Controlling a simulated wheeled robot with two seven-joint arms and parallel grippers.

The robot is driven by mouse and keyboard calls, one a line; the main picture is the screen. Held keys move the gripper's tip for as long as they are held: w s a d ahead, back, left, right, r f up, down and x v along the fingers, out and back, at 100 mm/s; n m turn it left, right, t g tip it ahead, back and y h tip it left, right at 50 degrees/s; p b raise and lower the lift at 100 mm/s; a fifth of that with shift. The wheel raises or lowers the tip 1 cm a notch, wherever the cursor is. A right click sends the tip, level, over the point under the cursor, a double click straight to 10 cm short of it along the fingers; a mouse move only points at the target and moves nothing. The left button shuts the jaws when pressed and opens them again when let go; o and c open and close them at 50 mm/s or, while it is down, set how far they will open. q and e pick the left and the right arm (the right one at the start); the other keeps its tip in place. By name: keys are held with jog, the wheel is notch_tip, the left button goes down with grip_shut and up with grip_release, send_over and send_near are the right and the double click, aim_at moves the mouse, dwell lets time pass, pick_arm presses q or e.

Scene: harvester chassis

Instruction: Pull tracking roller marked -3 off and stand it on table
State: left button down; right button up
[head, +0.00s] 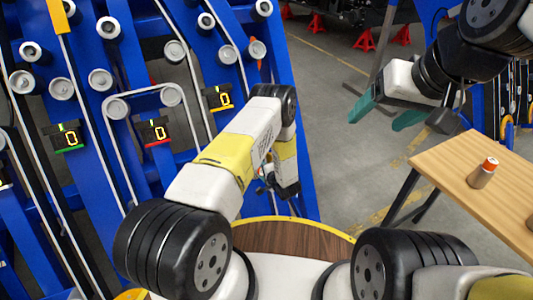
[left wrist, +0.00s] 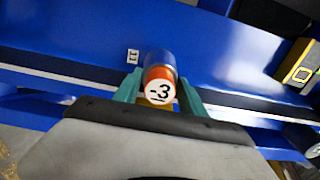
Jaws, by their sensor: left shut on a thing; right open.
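The tracking roller marked -3 (left wrist: 160,92) shows in the left wrist view, with its white end face, black marking and orange band toward the camera. My left gripper (left wrist: 159,84) is shut on it, one teal finger on each side. Behind the roller is the blue beam (left wrist: 80,45) of the chassis; I cannot tell whether the roller still touches it. In the head view my left arm hides the roller and most of that gripper. My right gripper (head: 386,114) is open and empty, above the floor left of the wooden table (head: 450,158).
A small roller with an orange band (head: 482,172) stands on the wooden table, with bare wood around it. The blue chassis (head: 125,50) at left carries several grey rollers, belts and displays reading 0 (head: 158,132). A round brown surface (head: 290,237) lies below my left arm.

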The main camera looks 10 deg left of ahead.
pick_arm(q)
jog(key=v, duration=0.9)
jog(key=shift+s+d+r, duration=0.15)
jog(key=shift+r, duration=0.2)
dwell(1.3)
jog(key=shift+r, duration=0.1)
dwell(0.5)
